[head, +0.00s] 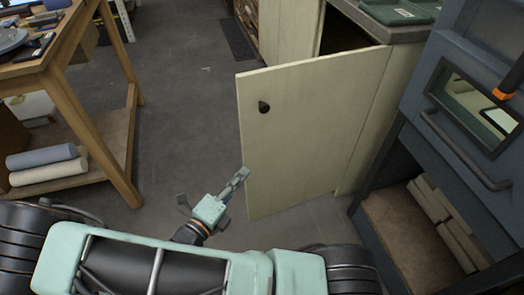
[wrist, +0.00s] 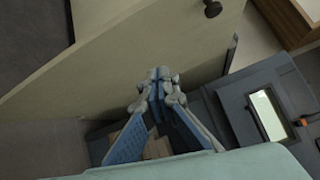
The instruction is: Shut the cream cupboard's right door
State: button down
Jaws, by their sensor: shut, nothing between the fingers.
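The cream cupboard (head: 287,30) stands at the upper middle of the head view. Its right door (head: 310,125) is swung wide open toward me, with a dark round knob (head: 264,107) near its upper left corner. A dark gap shows into the cupboard behind the door's top edge. My gripper (head: 241,174) is shut and empty, close to the door's lower left edge. In the wrist view the door (wrist: 120,60) fills the upper part, its knob (wrist: 213,8) at the top, and my shut fingertips (wrist: 160,74) overlap its face. I cannot tell whether they touch it.
A blue-grey kiln-like cabinet (head: 450,110) with a window and bar handle stands close on the right of the door. A wooden workbench (head: 92,120) with rolls on its lower shelf stands at the left. The grey floor (head: 185,100) between bench and door is clear.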

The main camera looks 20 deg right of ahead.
notch_tip(320, 180, down, 3)
jog(key=n+t+y, duration=0.2)
jog(key=n, duration=0.2)
jog(key=b, duration=0.3)
send_near(258, 140)
jog(key=s+d+x, duration=0.1)
jog(key=x, duration=0.4)
jog(key=shift+w+a+r, duration=0.1)
jog(key=shift+w+a, duration=0.2)
jog(key=shift+w, duration=0.5)
